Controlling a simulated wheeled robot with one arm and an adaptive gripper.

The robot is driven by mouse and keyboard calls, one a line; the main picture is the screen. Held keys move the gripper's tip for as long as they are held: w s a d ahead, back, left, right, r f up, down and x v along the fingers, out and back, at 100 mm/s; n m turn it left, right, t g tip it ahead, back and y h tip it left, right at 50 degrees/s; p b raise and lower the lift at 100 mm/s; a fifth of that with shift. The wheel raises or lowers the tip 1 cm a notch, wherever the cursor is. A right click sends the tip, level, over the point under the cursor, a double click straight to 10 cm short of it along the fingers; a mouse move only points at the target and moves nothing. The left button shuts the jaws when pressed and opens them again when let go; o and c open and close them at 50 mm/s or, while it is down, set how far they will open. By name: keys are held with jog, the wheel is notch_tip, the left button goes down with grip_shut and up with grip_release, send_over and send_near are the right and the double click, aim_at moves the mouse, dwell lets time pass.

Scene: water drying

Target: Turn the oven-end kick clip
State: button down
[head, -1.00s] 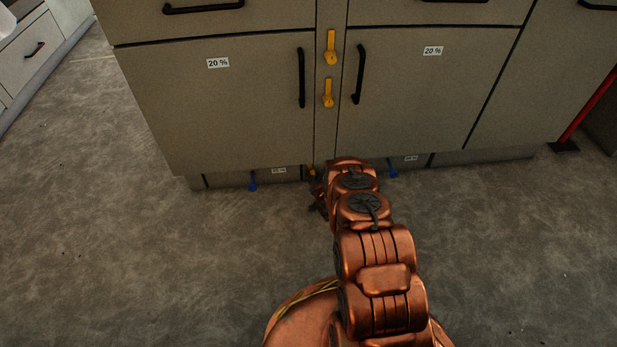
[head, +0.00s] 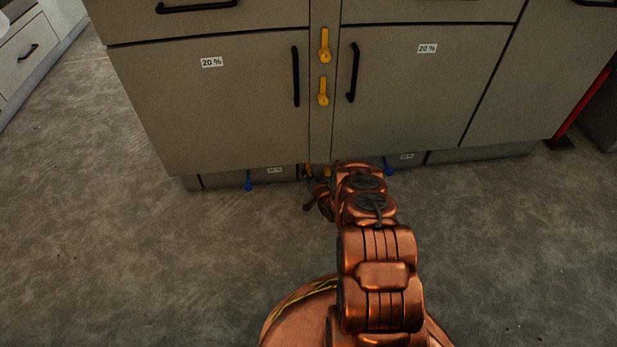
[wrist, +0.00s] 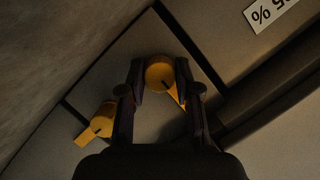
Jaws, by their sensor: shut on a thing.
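My gripper (wrist: 160,84) is low at the kick board under the cabinets, with its two fingers on either side of a yellow kick clip (wrist: 160,72). It is shut on that clip, whose round head and part of its pointed tail show between the fingers in the wrist view. A second yellow kick clip (wrist: 98,127) lies to the left, just outside the left finger. In the head view my gripper (head: 318,190) is small and dark, and my arm partly hides the clips. I cannot tell from these views which clip is at the oven end.
Two yellow latches (head: 324,47) and (head: 322,92) are on the strip between the cabinet doors. A red post (head: 585,104) stands at right. The floor in front is clear.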

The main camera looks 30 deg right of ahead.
jog(key=c, duration=1.1)
grip_release()
jog(key=shift+w+d+r, duration=0.2)
jog(key=shift+d+r, duration=0.25)
jog(key=shift+r, duration=0.15)
jog(key=shift+o, duration=1.4)
jog(key=shift+s+f, duration=0.1)
jog(key=shift+f, duration=0.1)
jog(key=shift+a+f, duration=0.15)
jog(key=shift+a, duration=0.05)
jog(key=shift+s, duration=0.1)
jog(key=shift+a, duration=0.1)
jog(key=shift+s+a, duration=0.1)
jog(key=shift+s, duration=0.45)
jog(key=v, duration=1)
jog(key=shift+s+r, duration=0.3)
